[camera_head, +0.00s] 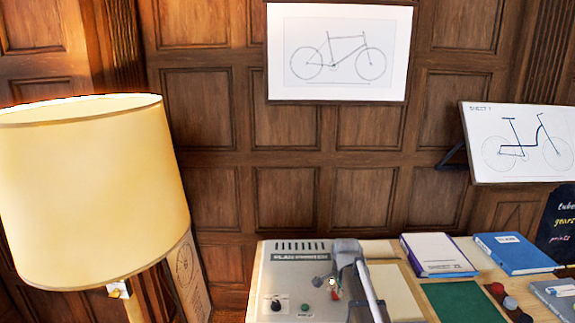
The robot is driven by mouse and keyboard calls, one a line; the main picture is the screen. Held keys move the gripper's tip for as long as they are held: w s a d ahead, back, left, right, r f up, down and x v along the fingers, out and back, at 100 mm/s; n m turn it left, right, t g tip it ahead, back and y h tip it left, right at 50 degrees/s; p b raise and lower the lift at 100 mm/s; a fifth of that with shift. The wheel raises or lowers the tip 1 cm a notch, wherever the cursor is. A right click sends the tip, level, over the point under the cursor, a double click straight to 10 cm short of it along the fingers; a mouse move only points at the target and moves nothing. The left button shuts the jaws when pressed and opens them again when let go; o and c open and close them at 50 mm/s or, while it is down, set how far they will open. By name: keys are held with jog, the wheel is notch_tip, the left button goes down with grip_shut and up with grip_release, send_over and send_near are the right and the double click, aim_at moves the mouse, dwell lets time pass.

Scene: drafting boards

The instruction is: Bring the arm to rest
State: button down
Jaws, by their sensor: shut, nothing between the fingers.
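My arm shows at the lower middle, in front of the right part of a light grey machine (292,262) labelled as a plan printer. Its grey links bend over at the top and come down towards the machine's panel. My gripper (326,284) is small in this view, at the end of the bent part, over or in front of the panel. It is shut and holds nothing. I cannot tell whether it touches the panel.
A large cream lampshade (90,195) fills the left. Right of the machine, the table holds a purple-edged binder (438,254), a blue binder (514,252), a green mat (463,302) and several round pieces. A tilted drawing board (522,145) stands behind. The wall is wood-panelled.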

jog(key=s+n+g, duration=0.1)
jog(key=s+n, duration=1.1)
jog(key=s, duration=0.8)
jog(key=shift+s+n+g, duration=0.15)
jog(key=shift+n+g, duration=0.15)
jog(key=shift+n, duration=0.1)
jog(key=shift+f, duration=0.1)
dwell(0.8)
